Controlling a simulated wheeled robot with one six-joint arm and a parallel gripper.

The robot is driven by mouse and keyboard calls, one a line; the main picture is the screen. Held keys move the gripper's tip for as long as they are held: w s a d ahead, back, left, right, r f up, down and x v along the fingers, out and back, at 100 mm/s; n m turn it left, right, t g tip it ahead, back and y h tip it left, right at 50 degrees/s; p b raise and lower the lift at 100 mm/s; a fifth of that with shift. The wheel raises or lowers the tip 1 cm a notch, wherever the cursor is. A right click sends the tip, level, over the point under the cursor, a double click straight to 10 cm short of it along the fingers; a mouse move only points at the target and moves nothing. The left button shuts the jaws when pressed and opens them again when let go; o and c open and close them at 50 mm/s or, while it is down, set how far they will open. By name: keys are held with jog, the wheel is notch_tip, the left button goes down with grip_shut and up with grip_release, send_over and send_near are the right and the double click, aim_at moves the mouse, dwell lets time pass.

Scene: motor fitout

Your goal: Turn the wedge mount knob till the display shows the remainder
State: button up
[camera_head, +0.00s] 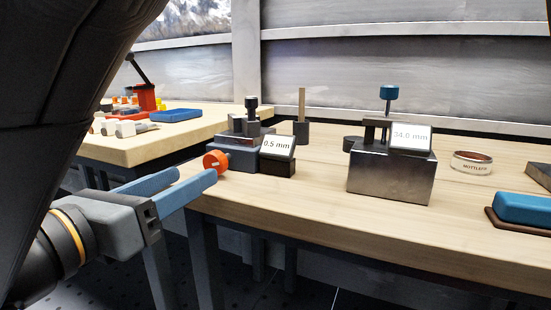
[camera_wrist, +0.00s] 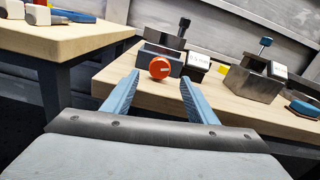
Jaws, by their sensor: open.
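The orange-red knob (camera_head: 216,162) sits on the left front of a dark wedge mount (camera_head: 236,150) near the table's left edge. A small display (camera_head: 278,146) beside it reads 0.5 mm. My gripper (camera_head: 191,182) is open, its blue fingers pointing toward the knob. In the wrist view the knob (camera_wrist: 160,67) shows beyond and between the open fingertips (camera_wrist: 157,88), with a light mark on its face. The fingers look apart from it. A second block (camera_head: 390,175) with a blue-topped post has a display (camera_head: 410,138) that reads 34.0 mm.
A ring labelled MOTYLEK (camera_head: 472,162) and a blue object on a brown tray (camera_head: 500,226) are at the right. A wooden peg in a dark holder (camera_head: 301,120) stands behind. Another table (camera_head: 130,148) at the left holds tools. The front tabletop (camera_head: 310,215) is clear.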

aim_at(211, 164)
jog(key=b+x, duration=0.3)
jog(key=x, duration=0.5)
jog(key=c, duration=1.1)
jog(key=shift+r, duration=0.1)
